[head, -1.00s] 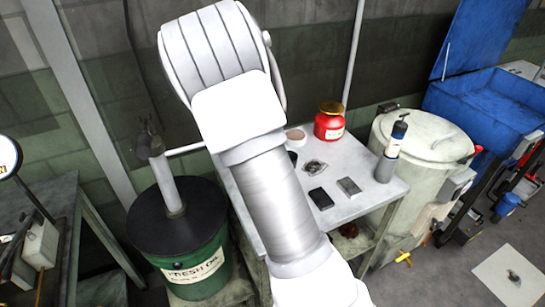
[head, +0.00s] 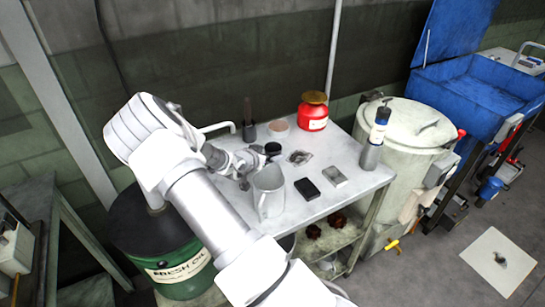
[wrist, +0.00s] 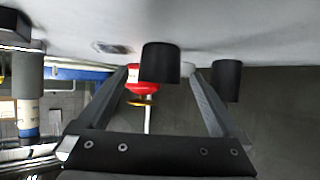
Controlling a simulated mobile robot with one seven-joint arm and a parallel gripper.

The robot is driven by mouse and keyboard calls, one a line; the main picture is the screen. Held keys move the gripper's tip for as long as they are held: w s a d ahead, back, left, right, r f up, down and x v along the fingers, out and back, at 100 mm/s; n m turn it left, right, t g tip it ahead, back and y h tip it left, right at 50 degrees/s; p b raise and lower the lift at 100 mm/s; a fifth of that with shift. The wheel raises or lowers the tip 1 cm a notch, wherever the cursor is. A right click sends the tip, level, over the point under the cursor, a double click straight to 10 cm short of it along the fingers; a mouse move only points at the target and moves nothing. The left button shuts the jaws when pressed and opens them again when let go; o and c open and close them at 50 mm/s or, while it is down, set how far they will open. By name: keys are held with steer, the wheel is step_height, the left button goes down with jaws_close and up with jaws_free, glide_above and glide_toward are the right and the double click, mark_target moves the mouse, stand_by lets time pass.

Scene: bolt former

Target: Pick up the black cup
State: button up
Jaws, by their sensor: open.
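The black cup (head: 272,149) is a small dark cylinder on the light table, just ahead of my gripper in the head view. In the wrist view, which is upside down, the black cup (wrist: 160,62) appears between the two fingertips. My gripper (head: 255,159) is open and low over the table, with its fingers pointing at the cup. The gripper (wrist: 160,74) also shows open and empty in the wrist view. I cannot tell whether the cup is inside the jaws or just beyond them.
A light pitcher (head: 268,190) stands close in front of the gripper. A dark pot with an upright handle (head: 249,131) stands behind. A red jar (head: 313,115), a black block (head: 306,189), a grey block (head: 334,177) and a bottle (head: 372,150) stand farther right.

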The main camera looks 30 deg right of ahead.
mark_target(276, 150)
steer(key=b+x, duration=0.2)
steer(key=x, duration=0.1)
steer(key=shift+w+d+f, duration=0.15)
steer(key=shift+d+f, duration=0.1)
steer(key=shift+f, duration=0.1)
steer(key=shift+w+d+f, duration=0.1)
steer(key=shift+w+d, duration=0.1)
steer(key=shift+d, duration=0.15)
steer(key=c, duration=1.5)
steer(key=shift+s+r+p, duration=0.1)
steer(key=shift+r+p, duration=3.55)
steer(key=shift+r, duration=5.45)
